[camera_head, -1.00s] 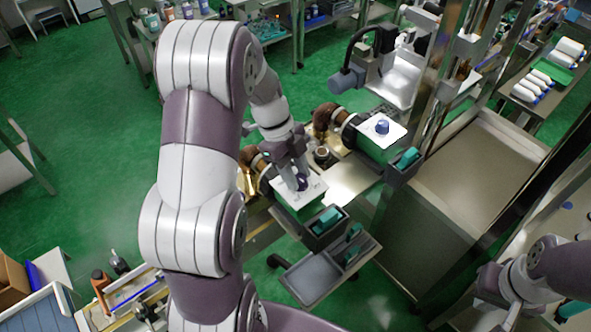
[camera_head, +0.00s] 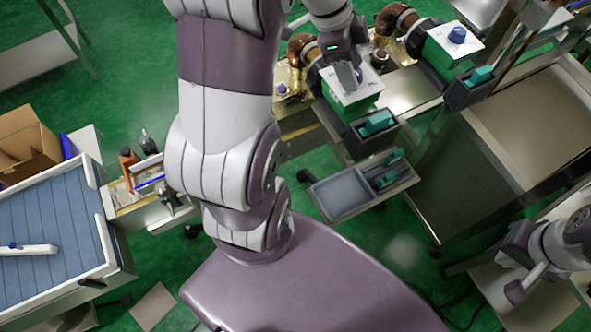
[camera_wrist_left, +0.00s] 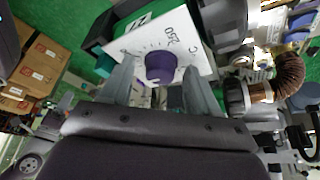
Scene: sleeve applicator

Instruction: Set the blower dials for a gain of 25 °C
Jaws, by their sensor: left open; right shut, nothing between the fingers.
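The near blower is a green box with a white dial panel (camera_head: 368,93). In the left wrist view, its purple dial (camera_wrist_left: 160,67) stands on the white panel (camera_wrist_left: 126,44), marked with a scale, "250" and "°C". My left gripper (camera_head: 352,82) is over this panel. In the wrist view its open fingers (camera_wrist_left: 155,88) lie either side of the dial; I cannot tell whether they touch it. The far blower's blue dial (camera_head: 457,35) stands on its own white panel (camera_head: 440,41), with no gripper at it. My right gripper (camera_head: 516,291) is shut and empty at the lower right, away from both blowers.
Dark holders with teal parts (camera_head: 377,124) sit in front of the blowers. A grey tray (camera_head: 342,194) lies below them. A large metal bin (camera_head: 505,140) stands to the right. A blue-slatted bench (camera_head: 45,235) and a cardboard box (camera_head: 24,138) are at the left.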

